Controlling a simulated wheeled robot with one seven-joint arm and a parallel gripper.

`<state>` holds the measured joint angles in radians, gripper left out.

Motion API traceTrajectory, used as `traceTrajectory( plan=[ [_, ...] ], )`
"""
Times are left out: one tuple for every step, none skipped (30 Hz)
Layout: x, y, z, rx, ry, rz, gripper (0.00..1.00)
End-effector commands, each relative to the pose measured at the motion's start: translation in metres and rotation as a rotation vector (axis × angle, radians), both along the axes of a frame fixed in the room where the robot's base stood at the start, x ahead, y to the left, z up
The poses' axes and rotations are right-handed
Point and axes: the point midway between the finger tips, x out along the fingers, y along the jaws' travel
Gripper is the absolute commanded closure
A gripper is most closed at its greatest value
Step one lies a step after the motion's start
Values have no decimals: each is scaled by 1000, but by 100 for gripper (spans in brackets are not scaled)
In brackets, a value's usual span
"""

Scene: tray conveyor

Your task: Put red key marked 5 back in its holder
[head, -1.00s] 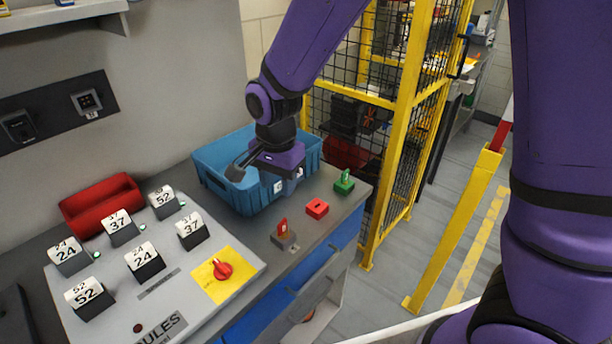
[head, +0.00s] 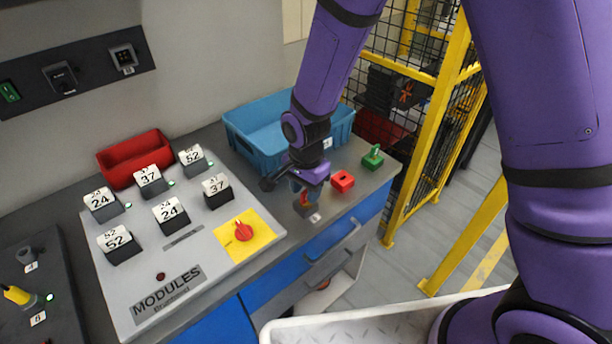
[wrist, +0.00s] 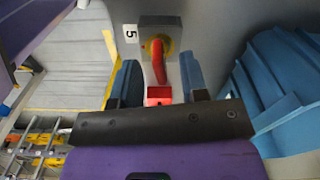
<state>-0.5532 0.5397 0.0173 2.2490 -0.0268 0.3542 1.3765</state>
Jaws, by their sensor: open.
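The red key (head: 304,197) stands in a grey base (head: 306,209) near the front edge of the bench. In the wrist view the key (wrist: 158,62) rises from a yellow ring on the grey base (wrist: 175,30), with a white label 5 (wrist: 130,34) beside it. My gripper (wrist: 160,78) is open, with one blue finger on each side of the key; I cannot tell whether either touches it. In the head view my gripper (head: 309,186) partly hides the key. A red block with a dark slot (head: 343,181) sits just to the right.
A blue crate (head: 250,147) stands behind my gripper. A green block with a green key (head: 372,159) is at the bench's right end. A sloped module panel (head: 190,275) with numbered blocks fills the left. A yellow fence post (head: 418,150) stands beyond the bench.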

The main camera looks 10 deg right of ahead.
Motion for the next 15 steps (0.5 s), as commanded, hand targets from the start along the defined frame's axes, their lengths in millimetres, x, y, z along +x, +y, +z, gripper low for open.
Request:
traceTrajectory(
  plan=[
    [0,0,-4,0,0,0,60],
    [0,0,-5,0,0,0,60],
    [0,0,-7,1,-1,0,60],
    [0,0,-8,1,-1,0,60],
    [0,0,-9,1,-1,0,60],
    [0,0,-9,1,-1,0,60],
    [0,0,-10,1,-1,0,60],
    [0,0,-10,1,-1,0,60],
    [0,0,-10,1,-1,0,60],
    [0,0,-10,1,-1,0,60],
    [0,0,-10,1,-1,0,60],
    [0,0,-10,1,-1,0,60],
    [0,0,-10,1,-1,0,60],
    [0,0,-10,1,-1,0,64],
    [0,0,-10,1,-1,0,73]
  ],
)
